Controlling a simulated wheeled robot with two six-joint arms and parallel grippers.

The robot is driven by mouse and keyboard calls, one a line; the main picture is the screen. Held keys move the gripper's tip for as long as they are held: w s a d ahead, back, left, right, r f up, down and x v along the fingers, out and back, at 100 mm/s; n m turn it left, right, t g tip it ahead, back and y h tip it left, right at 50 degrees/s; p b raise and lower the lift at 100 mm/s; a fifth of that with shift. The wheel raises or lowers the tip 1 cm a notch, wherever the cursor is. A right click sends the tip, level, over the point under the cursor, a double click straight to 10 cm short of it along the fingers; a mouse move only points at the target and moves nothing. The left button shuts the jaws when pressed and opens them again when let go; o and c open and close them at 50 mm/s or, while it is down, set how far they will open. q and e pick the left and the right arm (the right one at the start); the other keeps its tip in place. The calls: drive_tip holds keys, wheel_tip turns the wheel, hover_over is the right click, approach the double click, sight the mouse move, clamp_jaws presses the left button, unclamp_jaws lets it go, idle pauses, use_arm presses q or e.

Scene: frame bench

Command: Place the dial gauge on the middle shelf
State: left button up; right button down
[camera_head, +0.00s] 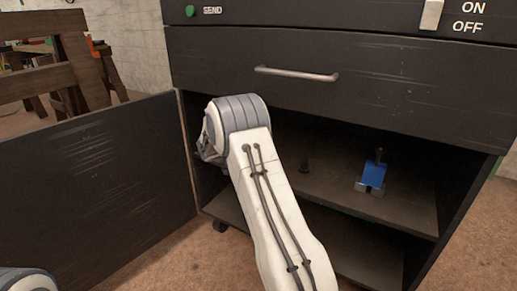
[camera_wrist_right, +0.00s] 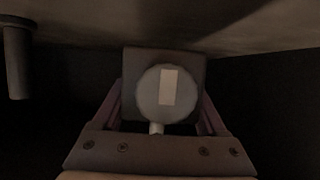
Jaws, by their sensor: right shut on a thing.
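The dial gauge (camera_wrist_right: 150,92) has a round pale face with a light rectangle on it, and a dark square block shows behind it. My right gripper (camera_wrist_right: 161,108) is shut on the gauge in the right wrist view, with a finger on each side. In the head view my right arm reaches into the open cabinet, and its wrist hides the gripper and gauge. My left gripper is not in view.
The cabinet's door (camera_head: 95,190) stands open at left. A closed drawer (camera_head: 350,95) with a metal handle (camera_head: 297,74) overhangs the shelf. A lower shelf level (camera_head: 375,250) lies beneath. A dark post (camera_wrist_right: 16,62) shows at upper left in the wrist view.

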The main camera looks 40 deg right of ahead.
drive_tip(key=d, duration=0.1)
drive_tip(key=w+d, duration=0.1)
drive_tip(key=d, duration=0.1)
drive_tip(key=w+d, duration=0.1)
drive_tip(key=shift+d+r, duration=0.15)
drive_tip(key=shift+d, duration=0.2)
drive_tip(key=shift+f+b, duration=1.15)
drive_tip(key=shift+f, duration=0.7)
drive_tip(key=shift+r, duration=0.1)
unclamp_jaws()
drive_tip(key=shift+f, duration=0.25)
